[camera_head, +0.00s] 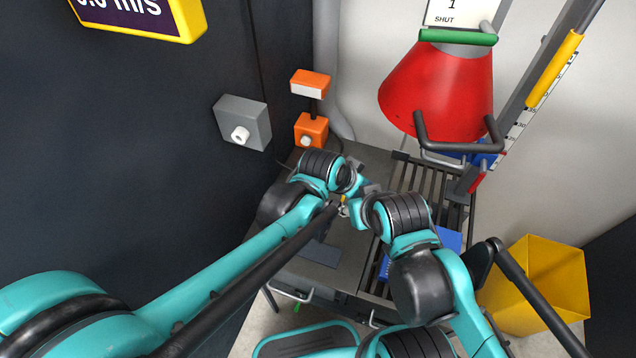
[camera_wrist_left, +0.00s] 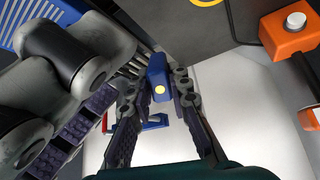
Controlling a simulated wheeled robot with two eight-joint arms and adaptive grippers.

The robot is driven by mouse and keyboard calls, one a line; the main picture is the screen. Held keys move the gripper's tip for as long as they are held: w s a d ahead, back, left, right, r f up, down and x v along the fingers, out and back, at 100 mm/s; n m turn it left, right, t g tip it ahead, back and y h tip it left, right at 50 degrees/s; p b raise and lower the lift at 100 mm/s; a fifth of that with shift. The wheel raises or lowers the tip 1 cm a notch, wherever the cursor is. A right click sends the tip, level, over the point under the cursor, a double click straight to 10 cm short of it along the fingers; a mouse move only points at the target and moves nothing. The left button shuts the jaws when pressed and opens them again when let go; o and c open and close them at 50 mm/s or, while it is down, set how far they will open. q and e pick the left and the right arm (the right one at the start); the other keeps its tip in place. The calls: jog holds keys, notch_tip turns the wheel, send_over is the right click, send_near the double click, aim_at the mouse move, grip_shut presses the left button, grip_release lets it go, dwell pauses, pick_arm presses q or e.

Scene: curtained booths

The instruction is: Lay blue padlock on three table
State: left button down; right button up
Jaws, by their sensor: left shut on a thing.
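In the left wrist view a blue padlock (camera_wrist_left: 158,75) with a yellow spot on its face sits between the fingertips of my left gripper (camera_wrist_left: 162,95), which is shut on it. In the head view my left gripper (camera_head: 358,186) is over the dark grey table (camera_head: 310,262), and the padlock is not clearly visible among the fingers. My right gripper (camera_head: 349,209) is close beside it, low over the same table; its fingers are too small and overlapped to read. Large dark gripper links also fill the left of the left wrist view.
Dark slats (camera_head: 408,185) form the table's right part, with a blue object (camera_head: 448,240) on them. A red cone-shaped hood (camera_head: 440,85) hangs above. A yellow bin (camera_head: 545,275) is at right.

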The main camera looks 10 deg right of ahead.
pick_arm(q)
jog(key=shift+w+a+f, duration=0.15)
jog(key=shift+w+a, duration=0.05)
jog(key=shift+a, duration=0.05)
jog(key=w+a+f+b, duration=0.1)
jog(key=a+f, duration=0.2)
jog(key=w+a+f+b, duration=0.2)
jog(key=a+f, duration=0.1)
jog(key=f, duration=0.1)
jog(key=w+a+f+b, duration=0.1)
jog(key=a+f+b, duration=0.1)
jog(key=a+f, duration=0.1)
jog(key=shift+w+a+f, duration=0.3)
jog(key=shift+a+f, duration=0.05)
jog(key=shift+a, duration=0.2)
jog(key=shift+r, duration=0.1)
jog(key=shift+f+b, duration=0.35)
jog(key=shift+b, duration=0.05)
jog(key=c, duration=1.6)
grip_release()
jog(key=shift+c, duration=0.2)
jog(key=shift+o, duration=1.1)
